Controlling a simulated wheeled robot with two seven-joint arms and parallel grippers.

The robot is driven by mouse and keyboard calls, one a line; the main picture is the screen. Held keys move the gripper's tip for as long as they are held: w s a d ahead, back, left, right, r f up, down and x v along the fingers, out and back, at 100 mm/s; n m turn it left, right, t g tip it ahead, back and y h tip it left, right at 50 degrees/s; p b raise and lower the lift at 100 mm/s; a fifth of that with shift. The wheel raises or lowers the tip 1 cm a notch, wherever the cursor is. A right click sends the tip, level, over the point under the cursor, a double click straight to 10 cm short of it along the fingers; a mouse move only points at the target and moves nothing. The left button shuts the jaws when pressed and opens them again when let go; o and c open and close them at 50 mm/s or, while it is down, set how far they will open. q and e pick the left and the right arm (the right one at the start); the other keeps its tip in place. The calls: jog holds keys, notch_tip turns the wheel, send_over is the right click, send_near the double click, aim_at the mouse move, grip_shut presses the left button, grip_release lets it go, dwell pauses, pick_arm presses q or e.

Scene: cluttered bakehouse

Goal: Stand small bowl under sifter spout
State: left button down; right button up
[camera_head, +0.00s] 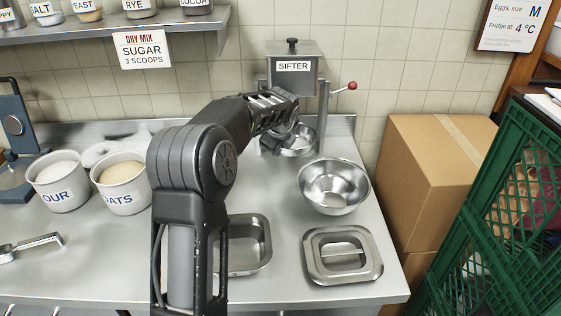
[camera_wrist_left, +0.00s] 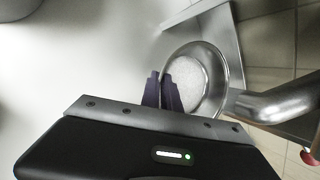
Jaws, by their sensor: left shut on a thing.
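The small steel bowl (camera_head: 301,147) is at the foot of the sifter (camera_head: 292,82), near the back of the steel counter. My left gripper (camera_head: 277,138) reaches over the counter and is shut on the bowl's near-left rim. In the left wrist view the dark fingers (camera_wrist_left: 164,92) pinch the rim of the round bowl (camera_wrist_left: 208,101), which looks level. The spout, a grey tube (camera_wrist_left: 278,103), points at the bowl's side in that view. My forearm and hand hide part of the sifter's base, and I cannot tell whether the bowl touches the counter.
A larger steel bowl (camera_head: 334,188) stands close in front, to the right. A lidded pan (camera_head: 343,257) and an open pan (camera_head: 262,246) lie nearer. The sifter's red-knobbed crank (camera_head: 351,86) sticks out right. A cardboard box (camera_head: 428,172) stands beyond the counter's right edge.

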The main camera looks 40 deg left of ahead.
pick_arm(q)
jog(key=shift+f, duration=0.55)
jog(key=shift+f, duration=0.1)
notch_tip(320, 180, down, 3)
jog(key=shift+f, duration=0.3)
jog(key=shift+f, duration=0.15)
jog(key=c, duration=1.6)
grip_release()
